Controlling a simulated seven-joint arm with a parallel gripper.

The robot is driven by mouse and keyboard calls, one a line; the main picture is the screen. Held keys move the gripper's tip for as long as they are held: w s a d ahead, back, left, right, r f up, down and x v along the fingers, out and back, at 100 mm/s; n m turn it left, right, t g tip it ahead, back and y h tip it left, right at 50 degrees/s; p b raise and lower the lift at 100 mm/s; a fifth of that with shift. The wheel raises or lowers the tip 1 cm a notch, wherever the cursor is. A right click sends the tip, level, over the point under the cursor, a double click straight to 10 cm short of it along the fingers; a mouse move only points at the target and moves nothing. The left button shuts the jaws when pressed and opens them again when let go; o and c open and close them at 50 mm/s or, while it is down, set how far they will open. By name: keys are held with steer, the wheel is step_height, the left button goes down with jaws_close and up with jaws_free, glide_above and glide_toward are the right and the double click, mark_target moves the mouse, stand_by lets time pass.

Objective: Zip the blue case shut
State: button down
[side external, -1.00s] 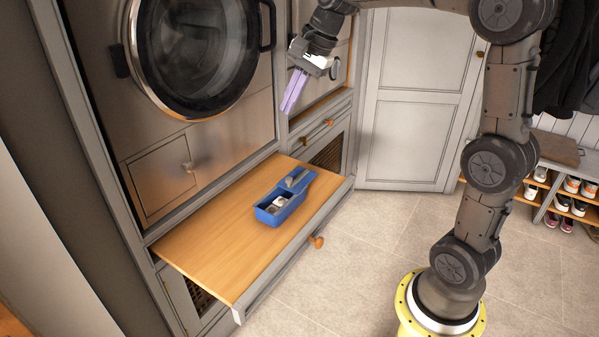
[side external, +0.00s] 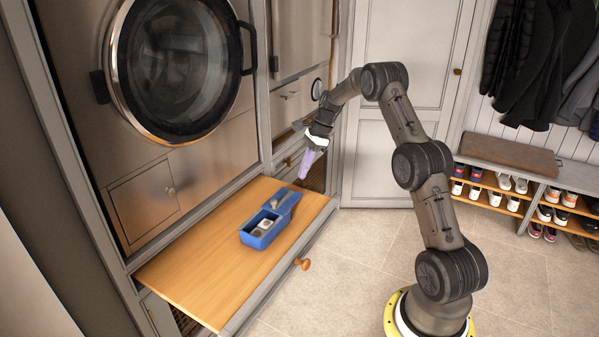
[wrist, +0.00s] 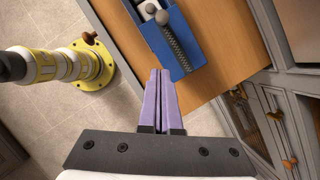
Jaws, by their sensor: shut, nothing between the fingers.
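The blue case (side external: 262,231) sits on the pulled-out wooden shelf, its near part open with pale items (side external: 265,224) inside. It also shows at the top of the wrist view (wrist: 190,24), where a grey zip strip (wrist: 173,46) runs along it and a round grey knob (wrist: 162,17) sits at the strip's far end. My gripper (side external: 302,177) has purple fingers, shut and empty, pointing down above the far end of the case.
The wooden shelf (side external: 190,284) has free room left of the case. Its front edge carries a round wooden knob (side external: 302,264). A washing machine door (side external: 180,65) stands behind it. Shoe racks (side external: 510,190) and hanging coats (side external: 545,60) are at the right.

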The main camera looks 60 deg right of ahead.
mark_target(279, 207)
steer(key=x, duration=0.7)
steer(key=shift+a, duration=0.1)
steer(key=shift+w+a+f, duration=0.1)
steer(key=shift+w+a, duration=0.35)
steer(key=shift+a, duration=0.15)
steer(key=shift+w+a+f, duration=0.1)
steer(key=shift+w+a, duration=0.35)
steer(key=shift+a, duration=0.2)
steer(key=shift+w+a, duration=0.35)
steer(key=shift+a, duration=0.05)
steer(key=a, duration=1.2)
steer(key=shift+s+d, duration=0.1)
steer(key=shift+d, duration=0.05)
